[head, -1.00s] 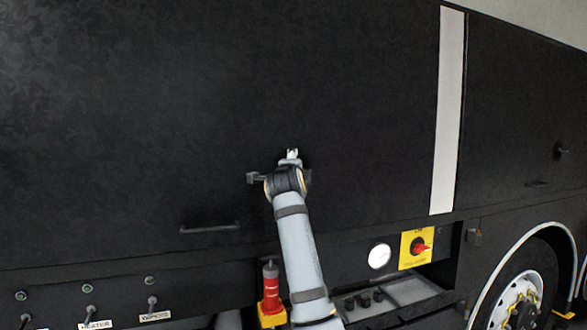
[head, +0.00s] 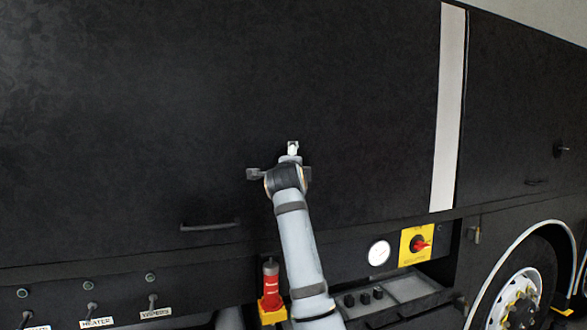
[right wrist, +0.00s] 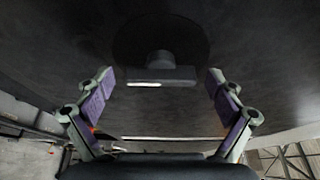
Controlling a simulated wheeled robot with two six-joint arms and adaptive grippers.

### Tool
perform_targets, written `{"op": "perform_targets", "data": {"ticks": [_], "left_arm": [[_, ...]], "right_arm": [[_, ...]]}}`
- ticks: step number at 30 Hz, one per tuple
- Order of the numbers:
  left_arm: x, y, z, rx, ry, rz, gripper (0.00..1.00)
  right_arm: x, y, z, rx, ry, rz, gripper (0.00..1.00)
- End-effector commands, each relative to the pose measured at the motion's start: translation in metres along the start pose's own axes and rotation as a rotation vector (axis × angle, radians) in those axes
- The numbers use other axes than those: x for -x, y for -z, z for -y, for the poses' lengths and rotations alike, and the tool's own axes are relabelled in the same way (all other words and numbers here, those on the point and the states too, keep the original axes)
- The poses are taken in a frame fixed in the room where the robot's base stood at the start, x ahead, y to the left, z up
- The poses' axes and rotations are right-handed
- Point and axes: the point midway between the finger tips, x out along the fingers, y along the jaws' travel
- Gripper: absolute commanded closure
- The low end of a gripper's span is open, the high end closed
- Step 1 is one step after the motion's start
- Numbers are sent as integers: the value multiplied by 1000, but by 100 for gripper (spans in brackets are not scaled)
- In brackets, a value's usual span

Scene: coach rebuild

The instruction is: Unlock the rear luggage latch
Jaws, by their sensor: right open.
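A dark latch handle (right wrist: 160,75), a short flat bar on a round hub, stands out from a round plate on the black panel in the right wrist view. Its bar lies level, with a bright lower edge. My right gripper (right wrist: 157,80) is open, with one purple-padded finger on each side of the bar and a gap at both ends. In the head view my right gripper (head: 292,149) is at the black luggage door (head: 110,110), and my wrist hides the latch behind it. My left gripper is not in view.
A pull handle (head: 210,227) sits low on the door to the left. A second latch (head: 560,150) is on the right door. Below are switches, a red cylinder (head: 270,283), a gauge (head: 379,253), a yellow-plated red knob (head: 417,245) and a wheel (head: 524,298).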

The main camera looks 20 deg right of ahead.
Motion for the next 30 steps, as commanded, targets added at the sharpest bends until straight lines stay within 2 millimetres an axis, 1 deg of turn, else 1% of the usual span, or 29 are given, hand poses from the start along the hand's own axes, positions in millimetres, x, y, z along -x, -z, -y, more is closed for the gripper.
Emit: {"op": "perform_targets", "data": {"ticks": [3, 5, 8, 12, 15, 18, 27, 29, 30], "left_arm": [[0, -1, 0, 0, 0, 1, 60], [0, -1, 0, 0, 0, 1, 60], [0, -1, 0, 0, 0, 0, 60], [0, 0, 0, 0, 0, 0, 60], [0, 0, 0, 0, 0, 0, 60], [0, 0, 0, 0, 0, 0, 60], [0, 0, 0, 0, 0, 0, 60], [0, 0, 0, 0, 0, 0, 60], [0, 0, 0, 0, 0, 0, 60]], "right_arm": [[1, 0, 0, 0, 1, 0, 7], [6, -1, 0, -1, 2, 2, 7], [22, -1, 0, -3, 2, 3, 7], [50, -1, 0, -4, 1, 3, 7], [65, -1, 0, -2, 1, 3, 7], [73, 0, -1, -1, -1, 1, 7], [75, 0, -1, 2, -1, -1, 7], [73, 2, -8, 14, -12, -1, 7], [71, 4, -20, 33, -29, 0, 7]]}}
